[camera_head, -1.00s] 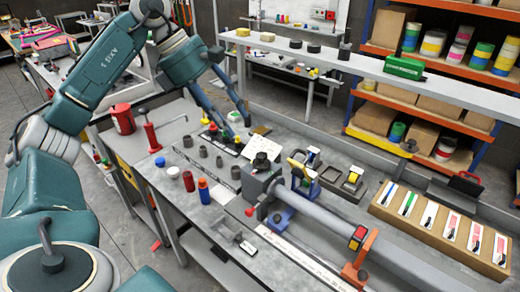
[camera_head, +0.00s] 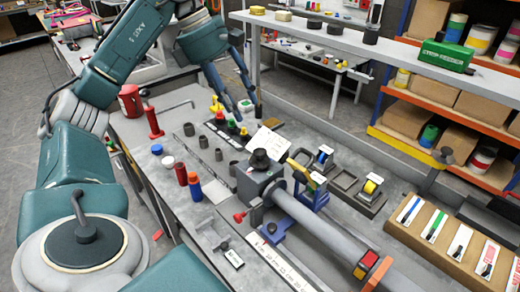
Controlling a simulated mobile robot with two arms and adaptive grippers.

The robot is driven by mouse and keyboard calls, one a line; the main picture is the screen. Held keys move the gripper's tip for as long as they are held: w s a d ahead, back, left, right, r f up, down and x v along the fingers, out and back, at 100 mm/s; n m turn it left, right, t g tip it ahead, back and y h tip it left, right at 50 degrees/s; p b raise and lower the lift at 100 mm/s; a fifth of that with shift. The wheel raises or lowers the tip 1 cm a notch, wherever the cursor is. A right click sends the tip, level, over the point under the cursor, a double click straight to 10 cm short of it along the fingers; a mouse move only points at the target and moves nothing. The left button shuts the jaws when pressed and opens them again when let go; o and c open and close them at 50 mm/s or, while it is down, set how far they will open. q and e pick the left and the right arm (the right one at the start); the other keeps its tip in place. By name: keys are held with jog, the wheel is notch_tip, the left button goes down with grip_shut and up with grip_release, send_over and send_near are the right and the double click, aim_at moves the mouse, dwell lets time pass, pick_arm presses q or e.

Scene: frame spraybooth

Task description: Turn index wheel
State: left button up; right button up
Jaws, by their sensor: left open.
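A grey fixture block (camera_head: 256,184) stands on the bench and carries a round black knob (camera_head: 260,160) on top. I cannot tell for sure whether this knob is the index wheel. A long grey tube (camera_head: 318,222) runs from the block to the lower right. My left gripper (camera_head: 242,102) is open, fingers pointing down with a clear gap between them. It is behind the block, over the back part of the bench near several small coloured bottles (camera_head: 232,126). It is apart from the knob, and nothing shows between its fingers. My right gripper is out of view.
Red and blue bottles (camera_head: 195,187) and several dark cylinders stand left of the block. A yellow-handled blue tool (camera_head: 312,190) stands right of it. A grey shelf (camera_head: 400,58) runs above the back of the bench. A cardboard holder (camera_head: 455,247) with cards is at right.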

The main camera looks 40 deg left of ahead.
aim_at(259, 151)
pick_arm(q)
jog(key=x, duration=0.4)
jog(key=b+x, duration=0.1)
jog(key=x, duration=0.3)
jog(key=a+b+x, duration=0.1)
jog(key=x, duration=0.3)
jog(key=shift+s+f, duration=0.2)
jog(key=shift+f, duration=0.3)
jog(key=shift+w+d+f, duration=0.15)
jog(key=shift+d+f, duration=0.1)
jog(key=shift+f, duration=0.35)
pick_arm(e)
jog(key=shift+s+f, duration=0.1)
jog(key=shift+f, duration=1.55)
pick_arm(q)
jog(key=c, duration=1.1)
jog(key=shift+c, duration=0.3)
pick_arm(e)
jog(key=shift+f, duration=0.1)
